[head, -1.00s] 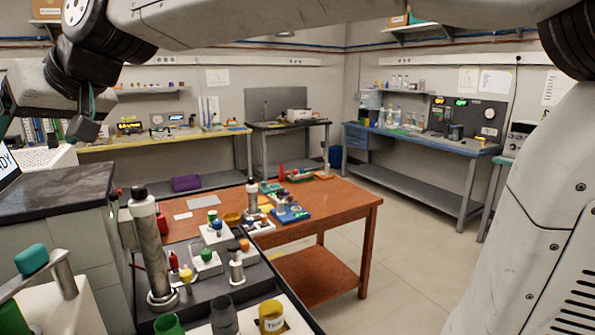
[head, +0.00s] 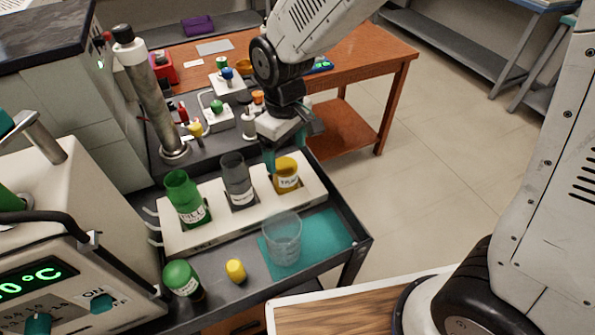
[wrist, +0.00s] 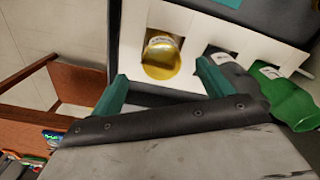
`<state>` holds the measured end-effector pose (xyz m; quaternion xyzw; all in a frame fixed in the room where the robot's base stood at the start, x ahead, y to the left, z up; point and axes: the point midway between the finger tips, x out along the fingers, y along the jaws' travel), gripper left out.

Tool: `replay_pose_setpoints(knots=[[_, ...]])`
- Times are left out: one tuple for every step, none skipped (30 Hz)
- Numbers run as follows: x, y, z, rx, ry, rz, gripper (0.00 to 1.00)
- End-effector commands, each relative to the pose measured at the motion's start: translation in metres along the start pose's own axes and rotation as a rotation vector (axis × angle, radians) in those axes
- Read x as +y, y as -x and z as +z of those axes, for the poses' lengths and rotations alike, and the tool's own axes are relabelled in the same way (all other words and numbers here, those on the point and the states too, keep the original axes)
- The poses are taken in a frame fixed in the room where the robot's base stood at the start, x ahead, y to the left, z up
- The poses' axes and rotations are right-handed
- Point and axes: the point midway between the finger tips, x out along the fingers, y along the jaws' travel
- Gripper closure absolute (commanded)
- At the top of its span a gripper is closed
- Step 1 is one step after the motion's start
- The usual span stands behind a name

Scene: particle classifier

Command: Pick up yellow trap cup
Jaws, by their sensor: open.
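The yellow trap cup (head: 286,174) stands upright in the right-hand slot of a white rack (head: 182,239), a label on its front. In the wrist view the yellow cup (wrist: 162,58) shows between and beyond my two teal fingertips. My gripper (head: 285,152) is open and empty, above and close behind the cup. In the wrist view my gripper (wrist: 160,92) has its fingers spread on either side of the cup's slot. I cannot tell whether a finger touches the cup.
A grey cup (head: 237,181) and a green cup (head: 185,196) stand in the other slots. A clear beaker (head: 283,240) is on a teal mat (head: 331,228) in front. A tall metal cylinder (head: 150,95) rises at the left. A brown table (head: 385,52) stands behind.

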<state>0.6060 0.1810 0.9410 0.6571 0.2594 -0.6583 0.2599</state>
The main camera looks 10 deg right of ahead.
Motion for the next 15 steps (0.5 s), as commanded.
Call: replay_pose_setpoints(knots=[[0.0, -0.007, 0.0, -0.003, 0.0, -0.001, 0.21], [0.0, -0.01, 0.0, -0.002, 0.0, -0.001, 0.21], [-0.001, -0.015, 0.0, -0.003, 0.0, -0.001, 0.21], [-0.001, -0.018, 0.0, -0.003, 0.0, -0.001, 0.21], [-0.001, -0.021, -0.001, -0.002, 0.0, -0.001, 0.21], [-0.001, -0.026, -0.002, -0.002, 0.0, -0.001, 0.21], [-0.001, -0.03, -0.002, -0.002, 0.0, -0.001, 0.21], [-0.001, -0.034, -0.003, -0.003, 0.0, -0.001, 0.21], [-0.001, -0.041, -0.004, -0.003, 0.001, -0.001, 0.21], [-0.001, -0.046, -0.005, -0.003, 0.001, -0.001, 0.21], [-0.001, -0.05, -0.006, -0.002, 0.001, -0.001, 0.21], [-0.001, -0.056, -0.006, -0.002, 0.001, -0.001, 0.21], [-0.001, -0.059, -0.006, -0.002, 0.001, -0.001, 0.21], [-0.001, -0.063, -0.006, -0.001, 0.001, -0.001, 0.21], [-0.001, -0.066, -0.006, -0.001, 0.001, -0.001, 0.21]])
